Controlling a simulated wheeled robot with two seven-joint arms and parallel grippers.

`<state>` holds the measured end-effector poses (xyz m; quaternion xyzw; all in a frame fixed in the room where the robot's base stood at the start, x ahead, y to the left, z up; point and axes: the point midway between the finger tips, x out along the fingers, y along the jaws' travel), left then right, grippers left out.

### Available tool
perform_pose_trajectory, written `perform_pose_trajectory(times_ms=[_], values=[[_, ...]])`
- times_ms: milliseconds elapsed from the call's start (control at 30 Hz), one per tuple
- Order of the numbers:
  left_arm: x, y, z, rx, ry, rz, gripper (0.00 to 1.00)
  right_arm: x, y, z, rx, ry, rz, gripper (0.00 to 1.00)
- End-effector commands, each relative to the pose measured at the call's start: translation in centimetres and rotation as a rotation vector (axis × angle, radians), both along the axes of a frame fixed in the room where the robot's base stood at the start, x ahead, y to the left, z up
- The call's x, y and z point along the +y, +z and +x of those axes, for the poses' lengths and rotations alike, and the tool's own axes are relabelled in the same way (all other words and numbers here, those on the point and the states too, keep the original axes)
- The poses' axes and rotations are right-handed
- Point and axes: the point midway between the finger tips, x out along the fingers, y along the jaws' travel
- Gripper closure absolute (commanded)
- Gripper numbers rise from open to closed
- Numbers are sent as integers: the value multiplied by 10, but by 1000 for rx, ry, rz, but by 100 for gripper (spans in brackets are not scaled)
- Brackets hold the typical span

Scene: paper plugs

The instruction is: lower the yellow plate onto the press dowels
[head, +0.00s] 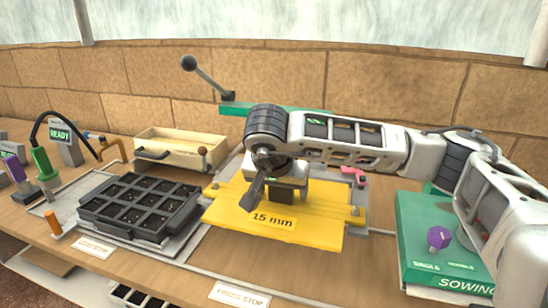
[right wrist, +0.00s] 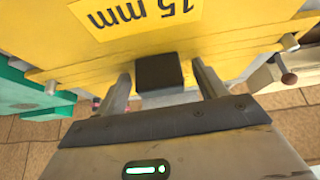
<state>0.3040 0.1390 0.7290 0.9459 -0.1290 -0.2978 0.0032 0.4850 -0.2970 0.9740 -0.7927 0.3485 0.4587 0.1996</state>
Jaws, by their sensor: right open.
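The yellow plate (head: 318,228), marked "15 mm", lies flat-looking over the grey press base (head: 196,240). A dark block-shaped grip (head: 284,190) stands up from it. Grey dowels show at its edges, one at the right (head: 356,212); I cannot tell whether the plate sits fully down on them. My right gripper (head: 268,188) is over the plate. In the right wrist view its two fingers (right wrist: 163,84) are apart, one on each side of the dark grip (right wrist: 160,70), with small gaps visible. My left gripper is not in view.
A black cell tray (head: 138,208) sits left of the plate. A wooden box (head: 180,147) stands behind it. A green box (head: 440,240) with a purple piece (head: 438,238) is at the right. A press lever (head: 207,78) rises at the back. Bench space in front is mostly clear.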

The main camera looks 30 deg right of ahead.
Motion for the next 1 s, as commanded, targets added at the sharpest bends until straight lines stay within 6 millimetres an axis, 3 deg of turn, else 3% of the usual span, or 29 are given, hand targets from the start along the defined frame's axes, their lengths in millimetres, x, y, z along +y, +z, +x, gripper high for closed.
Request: perform_pose_trajectory(times_ms=[500, 700, 1000], values=[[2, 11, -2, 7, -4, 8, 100, 44, 111, -39, -9, 3, -2, 29], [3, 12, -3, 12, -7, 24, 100, 55, 133, -50, -5, 3, -1, 29], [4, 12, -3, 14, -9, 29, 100, 59, 141, -54, -1, 0, -1, 29]])
